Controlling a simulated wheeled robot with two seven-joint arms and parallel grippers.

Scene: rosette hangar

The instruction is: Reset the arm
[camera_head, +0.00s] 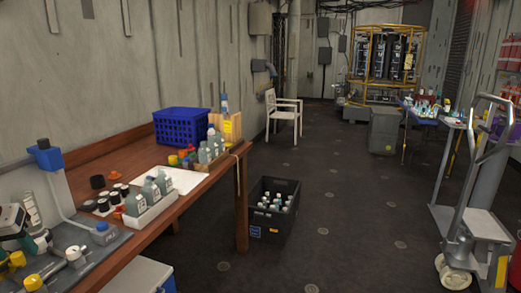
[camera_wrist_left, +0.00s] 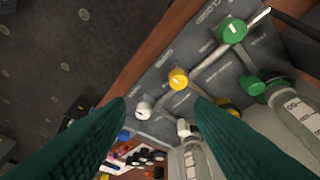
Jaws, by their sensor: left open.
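My left gripper (camera_wrist_left: 160,104) shows in the left wrist view as two dark green fingers, spread apart with nothing between them. Beyond the fingertips is a grey panel (camera_wrist_left: 206,66) with a green knob (camera_wrist_left: 231,31), a yellow knob (camera_wrist_left: 178,78) and a white knob (camera_wrist_left: 143,110). The gap between the fingers is empty, and I cannot tell how far the tips are from the panel. In the head view I cannot make out the left gripper clearly. My right gripper is in neither view.
A wooden bench (camera_head: 214,184) along the left wall carries bottles, jars and a blue basket (camera_head: 181,127). A black crate (camera_head: 272,232) of bottles stands on the floor beside it. A hand truck (camera_head: 468,185) stands at the right. The floor between is clear.

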